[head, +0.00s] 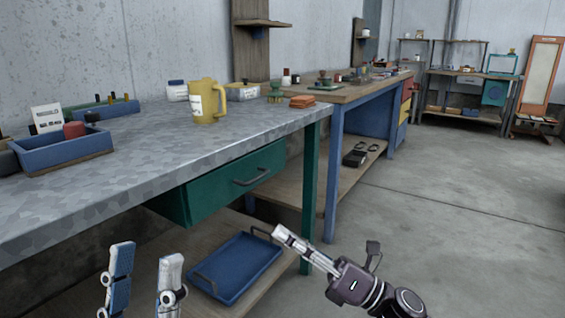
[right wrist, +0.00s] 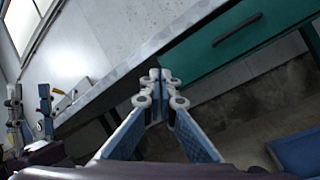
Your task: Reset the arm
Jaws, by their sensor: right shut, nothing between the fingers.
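My left gripper (head: 146,255) is at the bottom left of the head view, in front of the grey-topped workbench. Its two pad-lined fingers stand upright and apart, with nothing between them. It also shows at the left edge of the right wrist view (right wrist: 30,95). My right gripper (head: 276,232) reaches in from the lower right of the head view, its fingers together and pointing up-left, below the bench top level. In the right wrist view its fingertips (right wrist: 158,78) meet, with nothing held.
The workbench (head: 180,150) has a green drawer (head: 235,182) and a lower shelf with a blue tray (head: 240,268). A yellow jug (head: 208,102) and a blue bin (head: 62,152) stand on top. A second bench (head: 350,92) stands beyond. Grey floor (head: 460,220) at right is clear.

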